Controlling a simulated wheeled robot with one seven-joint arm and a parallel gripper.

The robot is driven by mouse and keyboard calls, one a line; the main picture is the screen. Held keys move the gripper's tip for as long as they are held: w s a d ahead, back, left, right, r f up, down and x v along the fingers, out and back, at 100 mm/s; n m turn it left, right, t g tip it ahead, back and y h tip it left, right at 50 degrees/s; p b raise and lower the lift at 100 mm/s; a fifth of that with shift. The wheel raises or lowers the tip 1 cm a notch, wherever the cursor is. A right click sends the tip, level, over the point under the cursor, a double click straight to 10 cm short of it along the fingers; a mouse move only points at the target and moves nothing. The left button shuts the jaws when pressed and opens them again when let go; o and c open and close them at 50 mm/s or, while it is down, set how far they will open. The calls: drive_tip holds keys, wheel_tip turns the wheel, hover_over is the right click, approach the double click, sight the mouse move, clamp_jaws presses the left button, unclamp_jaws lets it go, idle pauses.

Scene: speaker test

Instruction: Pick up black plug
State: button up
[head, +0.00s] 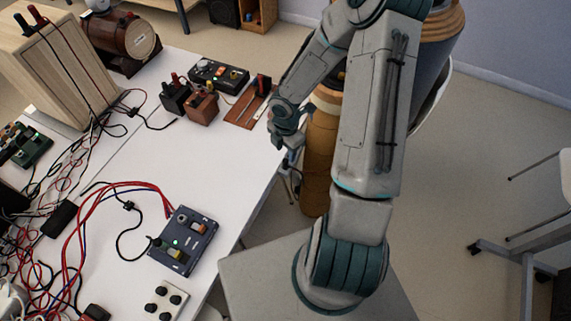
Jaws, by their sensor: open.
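A small black plug (157,242) appears to sit at the left edge of a dark blue control box (196,222) on the white table, at the end of a looping black cable. Another small black piece (128,206) lies on the table up and left of the box, and a black plug (24,24) stands on the wooden speaker beside a red one. I cannot tell which of these the task means. My gripper (286,138) is open and seems empty, at the table's right edge, up and right of the blue box and apart from it. Its fingertips are small and partly hidden.
The white table (225,165) is clear between the blue box and my gripper. Red, blue and black cables (85,225) tangle at left. A wooden speaker (62,62), small terminal boxes (201,106) and a black switch box (218,75) stand farther back. A white panel (166,300) lies in front.

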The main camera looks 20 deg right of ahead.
sight(286, 159)
drive_tip(key=shift+f+b, duration=0.35)
drive_tip(key=shift+f, duration=2.75)
clamp_jaws()
